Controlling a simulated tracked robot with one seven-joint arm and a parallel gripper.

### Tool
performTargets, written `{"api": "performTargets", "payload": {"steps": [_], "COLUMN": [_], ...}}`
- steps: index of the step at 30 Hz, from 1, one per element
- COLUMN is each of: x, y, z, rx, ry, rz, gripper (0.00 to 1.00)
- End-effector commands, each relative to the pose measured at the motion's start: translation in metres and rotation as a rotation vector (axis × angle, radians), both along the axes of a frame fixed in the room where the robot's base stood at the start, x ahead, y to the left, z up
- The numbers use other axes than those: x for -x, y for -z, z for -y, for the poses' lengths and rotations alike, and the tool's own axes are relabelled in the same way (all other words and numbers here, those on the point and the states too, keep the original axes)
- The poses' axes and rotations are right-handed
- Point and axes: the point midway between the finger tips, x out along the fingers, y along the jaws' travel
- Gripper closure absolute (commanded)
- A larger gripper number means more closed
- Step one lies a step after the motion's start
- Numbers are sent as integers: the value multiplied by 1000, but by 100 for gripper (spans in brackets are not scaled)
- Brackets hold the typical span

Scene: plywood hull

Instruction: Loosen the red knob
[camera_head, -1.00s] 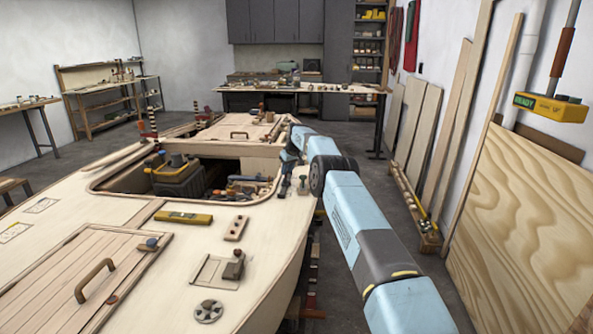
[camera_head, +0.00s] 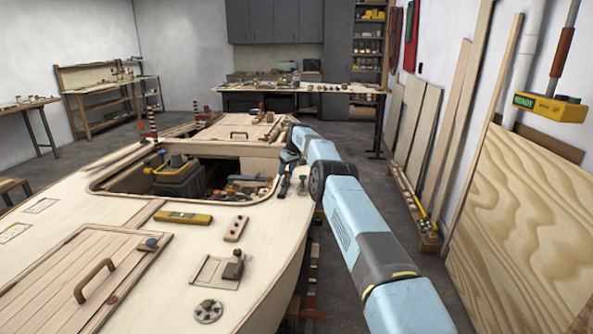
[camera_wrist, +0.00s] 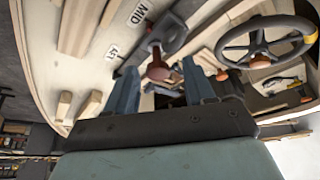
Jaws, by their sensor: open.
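In the wrist view, the red knob (camera_wrist: 157,67) is dark red and rounded, on a stem joined to a grey lever-like fitting (camera_wrist: 165,35). Labels MID (camera_wrist: 138,13) and AFT (camera_wrist: 113,51) are on the pale panel beside it. My gripper (camera_wrist: 160,84) is open, one finger on each side of the knob in the picture. I see no contact, and cannot tell how far the knob is in depth. In the head view, my arm reaches over the right side of the hull (camera_head: 265,240); the knob is not distinguishable there.
A spoked wheel (camera_wrist: 268,42) stands close to the right finger in the wrist view. Wooden strips (camera_wrist: 85,25) lie to the left. The head view shows a hatch opening with a dark box (camera_head: 177,178) and a yellow level (camera_head: 183,217) on deck.

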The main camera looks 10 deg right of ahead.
Motion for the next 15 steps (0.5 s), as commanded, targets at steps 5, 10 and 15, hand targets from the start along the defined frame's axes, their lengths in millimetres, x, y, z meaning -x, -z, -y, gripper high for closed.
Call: {"api": "performTargets", "payload": {"steps": [5, 10, 15], "x": [0, 3, 9], "y": [-2, -11, -26], "z": [1, 4, 6], "rx": [0, 0, 0], "ry": [1, 1, 1], "rz": [0, 0, 0], "gripper": [46, 46, 46]}}
